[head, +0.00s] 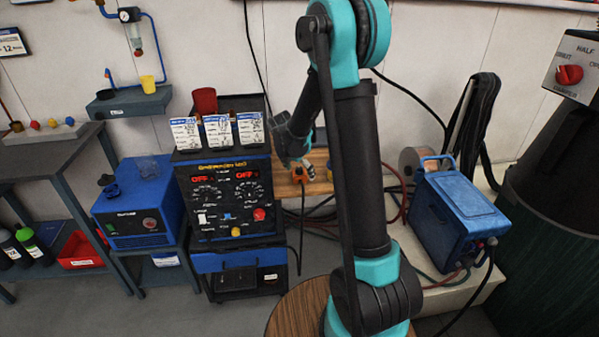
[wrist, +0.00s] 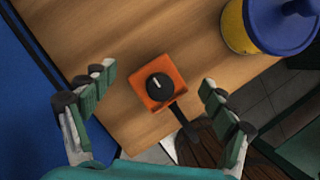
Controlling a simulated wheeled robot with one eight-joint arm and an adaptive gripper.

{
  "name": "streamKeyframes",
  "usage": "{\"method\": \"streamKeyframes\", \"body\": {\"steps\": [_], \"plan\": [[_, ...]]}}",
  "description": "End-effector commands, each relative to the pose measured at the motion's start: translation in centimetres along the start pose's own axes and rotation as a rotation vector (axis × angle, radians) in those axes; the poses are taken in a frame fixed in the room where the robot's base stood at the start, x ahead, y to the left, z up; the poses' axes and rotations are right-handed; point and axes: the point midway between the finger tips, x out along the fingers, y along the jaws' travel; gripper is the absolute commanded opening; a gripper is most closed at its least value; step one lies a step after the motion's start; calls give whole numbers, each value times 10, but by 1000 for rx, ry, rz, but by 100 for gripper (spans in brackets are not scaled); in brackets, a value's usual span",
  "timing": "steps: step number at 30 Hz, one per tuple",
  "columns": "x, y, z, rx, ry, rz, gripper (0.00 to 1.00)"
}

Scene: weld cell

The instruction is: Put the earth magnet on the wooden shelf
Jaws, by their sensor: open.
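An orange block with a round black knob, which looks like the earth magnet (wrist: 158,99), sits on a light wooden surface near its edge, apparently the wooden shelf (wrist: 150,40). A dark strip or cable shows at its lower right. In the wrist view, my gripper (wrist: 155,88) is open, with its fingers left and right of the block and a clear gap on each side. In the head view, my gripper (head: 306,172) is over the wooden shelf (head: 286,188), behind the welder, with a bit of the orange block (head: 299,170) showing. My arm hides part of the shelf.
A blue-lidded yellow can (wrist: 262,28) stands right of the block. A blue panel (wrist: 30,100) is at the left. In the head view, the welder (head: 228,205) stands left of the shelf, and a blue case (head: 460,205) is at the right. Cables hang around the shelf.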

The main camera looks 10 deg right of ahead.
Motion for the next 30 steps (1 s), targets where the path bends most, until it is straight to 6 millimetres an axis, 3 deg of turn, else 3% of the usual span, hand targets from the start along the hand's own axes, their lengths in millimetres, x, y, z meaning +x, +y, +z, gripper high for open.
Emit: {"method": "streamKeyframes", "body": {"steps": [8, 21, 30], "plan": [[-11, 0, 0, -1, 0, 0, 86], [-92, 0, 0, -2, 0, 1, 86], [-121, -2, 0, 9, 1, 1, 86]]}}
